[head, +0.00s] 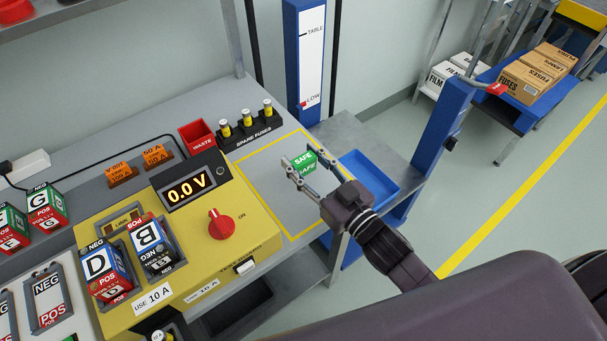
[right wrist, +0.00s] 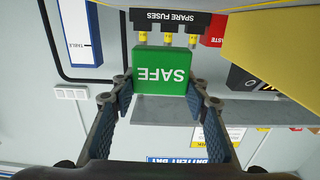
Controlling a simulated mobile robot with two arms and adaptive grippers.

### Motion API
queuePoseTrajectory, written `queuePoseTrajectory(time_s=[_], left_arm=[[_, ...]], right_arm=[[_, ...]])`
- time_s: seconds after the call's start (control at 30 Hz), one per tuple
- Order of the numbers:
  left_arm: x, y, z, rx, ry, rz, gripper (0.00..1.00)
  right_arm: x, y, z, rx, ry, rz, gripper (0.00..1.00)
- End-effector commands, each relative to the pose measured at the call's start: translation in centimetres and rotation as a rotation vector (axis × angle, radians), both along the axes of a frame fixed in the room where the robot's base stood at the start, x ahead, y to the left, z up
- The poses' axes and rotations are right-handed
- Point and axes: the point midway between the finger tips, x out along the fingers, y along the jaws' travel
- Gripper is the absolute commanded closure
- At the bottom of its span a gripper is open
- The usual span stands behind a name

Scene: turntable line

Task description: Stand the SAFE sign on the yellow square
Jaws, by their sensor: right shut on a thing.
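The green SAFE sign (head: 304,158) is between the fingers of my right gripper (head: 301,168), over the right part of the yellow square (head: 262,157), a yellow outline on the grey bench. My right gripper is shut on the sign. In the right wrist view, the sign (right wrist: 165,72) sits between the two fingertips (right wrist: 164,88), its lettering upside down. Whether its lower edge touches the bench cannot be told. My left gripper is not in view.
A blue tray (head: 362,170) lies right of the square. The spare fuses rack (head: 249,134) and red waste bin (head: 197,137) stand behind it. The yellow tester (head: 255,238) with its red knob (head: 222,224) is on the left. The rest of the square looks clear.

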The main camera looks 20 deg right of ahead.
Motion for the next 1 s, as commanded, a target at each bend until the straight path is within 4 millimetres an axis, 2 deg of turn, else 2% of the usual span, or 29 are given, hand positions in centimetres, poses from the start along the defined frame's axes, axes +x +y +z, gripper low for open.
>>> queuePoseTrajectory(time_s=[0.17, 0.4, 0.83, 0.87, 1.0], left_arm=[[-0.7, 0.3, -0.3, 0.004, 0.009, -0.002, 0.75], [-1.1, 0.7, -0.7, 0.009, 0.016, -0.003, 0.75], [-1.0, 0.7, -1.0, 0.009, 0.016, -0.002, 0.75], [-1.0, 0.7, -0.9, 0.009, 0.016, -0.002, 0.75], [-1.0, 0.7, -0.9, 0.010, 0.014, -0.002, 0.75]], right_arm=[[0.0, 0.0, -1.6, 0.001, 0.000, -0.001, 0.82], [0.0, 0.0, -4.7, 0.000, 0.000, -0.002, 0.82], [0.0, 0.0, -5.4, 0.000, -0.001, 0.000, 0.82], [0.0, 0.0, -5.3, 0.000, -0.001, 0.000, 0.55], [0.0, 0.0, -5.2, 0.000, -0.001, 0.000, 0.41]])
